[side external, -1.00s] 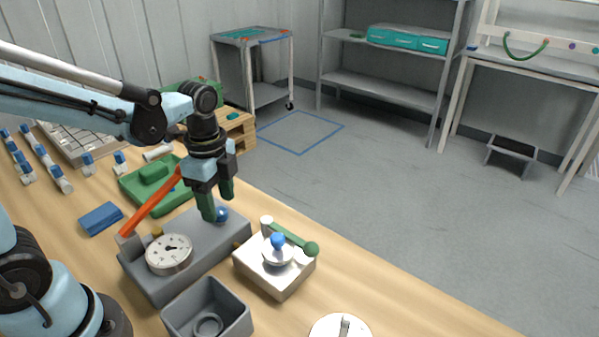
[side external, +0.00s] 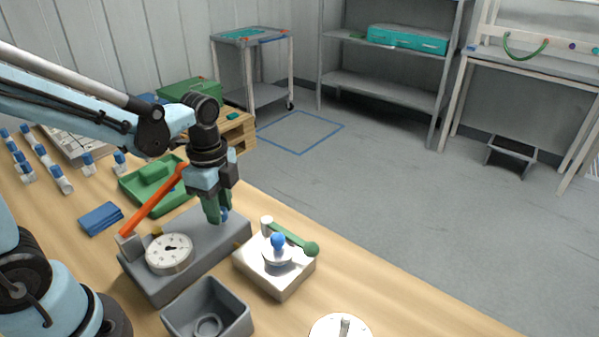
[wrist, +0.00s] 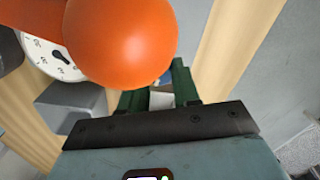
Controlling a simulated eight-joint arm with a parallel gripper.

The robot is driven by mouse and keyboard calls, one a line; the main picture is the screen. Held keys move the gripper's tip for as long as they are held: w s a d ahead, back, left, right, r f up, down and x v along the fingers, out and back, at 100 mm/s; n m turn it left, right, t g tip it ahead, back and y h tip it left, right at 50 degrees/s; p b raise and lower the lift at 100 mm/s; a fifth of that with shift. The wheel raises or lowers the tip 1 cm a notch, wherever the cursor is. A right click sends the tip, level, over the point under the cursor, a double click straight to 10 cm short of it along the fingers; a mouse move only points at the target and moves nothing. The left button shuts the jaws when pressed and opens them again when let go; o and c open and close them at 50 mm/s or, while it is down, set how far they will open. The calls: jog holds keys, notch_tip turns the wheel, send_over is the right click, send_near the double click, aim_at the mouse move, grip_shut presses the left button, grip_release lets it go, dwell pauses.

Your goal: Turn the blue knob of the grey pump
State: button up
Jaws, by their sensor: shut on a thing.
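The grey pump (side external: 205,252) is a flat block on the wooden table, with a round white dial gauge (side external: 169,254) and an orange lever (side external: 152,203) rising from its left end. My gripper (side external: 217,217) points down over the pump's far right part, its green fingers shut on the blue knob (side external: 225,215), which is mostly hidden by them. In the wrist view the lever's orange ball end (wrist: 121,42) fills the upper middle and covers part of the fingers (wrist: 160,95); a small bit of blue shows between them.
A white box (side external: 262,277) with a blue-topped dome and green-handled lever stands right of the pump. A grey open bin (side external: 207,312) is in front. A green tray (side external: 140,198) and a blue block (side external: 101,218) lie to the left and behind.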

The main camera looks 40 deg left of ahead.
jog(key=shift+n, duration=1.5)
jog(key=o, duration=1.1)
jog(key=shift+c, duration=0.2)
jog(key=shift+r, duration=0.1)
notch_tip(320, 180, up, 12)
jog(key=f+n+t, duration=0.1)
jog(key=n+t, duration=0.1)
jog(key=n, duration=0.1)
jog(key=s+f+n+t, duration=0.1)
jog(key=f+n+t, duration=0.1)
jog(key=n, duration=0.2)
jog(key=f+n+t, duration=0.2)
jog(key=n+t, duration=0.1)
jog(key=n, duration=0.1)
jog(key=shift+s+d+f, duration=0.1)
jog(key=shift+s+d, duration=0.15)
jog(key=shift+d, duration=0.1)
